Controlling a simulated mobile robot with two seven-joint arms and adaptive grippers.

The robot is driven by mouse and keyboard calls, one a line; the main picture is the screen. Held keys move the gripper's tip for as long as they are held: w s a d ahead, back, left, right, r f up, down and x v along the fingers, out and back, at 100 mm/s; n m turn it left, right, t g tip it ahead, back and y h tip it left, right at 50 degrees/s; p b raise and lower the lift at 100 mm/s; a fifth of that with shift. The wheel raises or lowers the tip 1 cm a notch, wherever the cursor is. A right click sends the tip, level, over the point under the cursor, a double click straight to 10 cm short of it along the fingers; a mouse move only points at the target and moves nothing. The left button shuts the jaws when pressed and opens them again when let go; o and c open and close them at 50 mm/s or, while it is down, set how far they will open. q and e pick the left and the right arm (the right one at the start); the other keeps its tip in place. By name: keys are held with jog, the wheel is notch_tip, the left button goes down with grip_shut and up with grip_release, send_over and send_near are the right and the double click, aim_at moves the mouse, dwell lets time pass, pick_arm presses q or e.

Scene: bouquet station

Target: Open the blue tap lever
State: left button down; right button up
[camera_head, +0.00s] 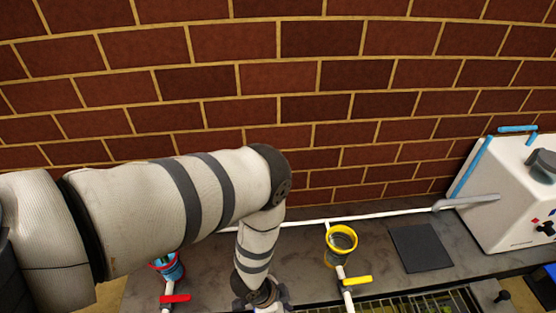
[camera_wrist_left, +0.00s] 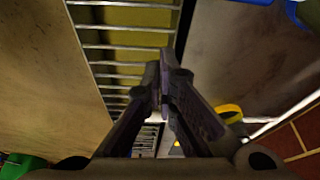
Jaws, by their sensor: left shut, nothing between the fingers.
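I cannot make out a blue tap lever in either view; my left arm covers part of the counter between the red and yellow taps. In the head view a red tap lever (camera_head: 175,298) is left of my wrist and a yellow tap lever (camera_head: 357,281) is right of it. My left gripper points down at the bottom edge of the head view, its fingers cut off. In the left wrist view its fingers (camera_wrist_left: 160,80) are together and empty, above a metal grating (camera_wrist_left: 125,47). My right gripper is not in view.
A dark square pad (camera_head: 420,248) lies at right, beside a white machine (camera_head: 510,195) with blue tubes. A white pipe (camera_head: 385,214) runs along the brick wall (camera_head: 330,100).

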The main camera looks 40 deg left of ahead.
pick_arm(q)
jog(key=p+v, duration=0.3)
jog(key=v, duration=0.6)
jog(key=shift+a, duration=0.3)
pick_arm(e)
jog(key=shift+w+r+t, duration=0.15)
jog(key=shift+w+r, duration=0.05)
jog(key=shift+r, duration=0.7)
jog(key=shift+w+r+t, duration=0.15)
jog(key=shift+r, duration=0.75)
pick_arm(q)
jog(key=shift+s+r, duration=0.1)
jog(key=shift+r, duration=0.05)
